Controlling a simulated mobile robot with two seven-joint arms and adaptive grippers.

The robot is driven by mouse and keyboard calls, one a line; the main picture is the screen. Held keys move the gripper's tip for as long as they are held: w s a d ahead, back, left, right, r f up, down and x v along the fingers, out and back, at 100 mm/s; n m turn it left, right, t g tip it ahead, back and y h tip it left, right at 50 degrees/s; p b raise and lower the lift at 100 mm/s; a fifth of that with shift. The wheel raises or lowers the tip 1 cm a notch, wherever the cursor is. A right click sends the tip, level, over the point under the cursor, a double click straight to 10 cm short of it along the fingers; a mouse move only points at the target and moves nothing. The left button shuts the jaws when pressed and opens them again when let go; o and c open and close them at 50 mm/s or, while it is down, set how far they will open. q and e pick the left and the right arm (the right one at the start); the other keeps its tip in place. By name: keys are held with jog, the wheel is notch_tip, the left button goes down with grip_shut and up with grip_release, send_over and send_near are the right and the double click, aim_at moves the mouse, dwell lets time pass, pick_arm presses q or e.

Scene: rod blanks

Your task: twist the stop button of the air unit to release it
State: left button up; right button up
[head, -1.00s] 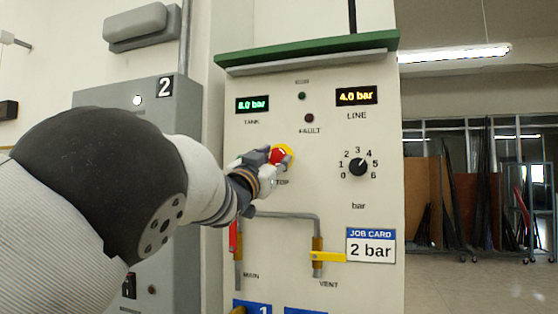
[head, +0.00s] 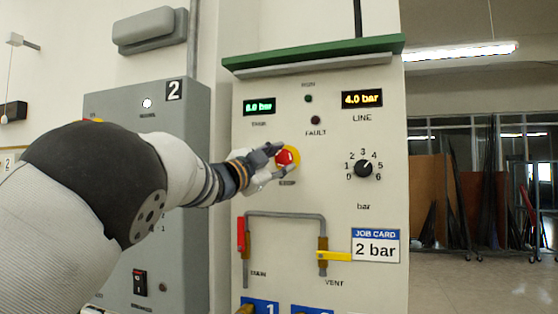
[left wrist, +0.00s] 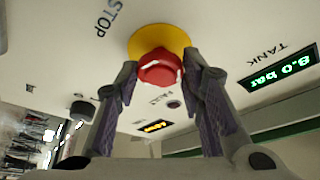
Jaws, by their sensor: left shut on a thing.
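The air unit (head: 335,215) is a pale panel under a green top edge. Its red stop button (head: 286,157) sits on a yellow round plate; in the left wrist view the red cap (left wrist: 160,68) shows in front of the yellow plate (left wrist: 158,37). My left gripper (head: 276,160) reaches in from the left. It is shut on the stop button, one finger above and one below it in the head view. In the left wrist view my left gripper's fingers (left wrist: 160,80) flank the cap on both sides. My right gripper is in neither view.
A pressure knob (head: 363,168) is right of the button. Below are a pipe with a red lever (head: 241,234), a yellow lever (head: 334,256) and a job card (head: 375,246) reading 2 bar. The displays read 8.0 and 4.0 bar. A grey cabinet (head: 195,240) stands left.

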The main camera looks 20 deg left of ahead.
pick_arm(q)
jog(key=shift+a+r+m, duration=0.15)
jog(key=shift+r+m, duration=0.05)
jog(key=shift+m, duration=0.1)
jog(key=shift+c, duration=0.2)
jog(key=o, duration=1.2)
jog(key=shift+w+f, duration=0.1)
jog(key=shift+w, duration=0.1)
jog(key=shift+s, duration=0.2)
jog(key=v, duration=1.1)
jog(key=shift+s+a+f, duration=0.1)
jog(key=shift+s+a, duration=0.05)
jog(key=shift+s, duration=0.15)
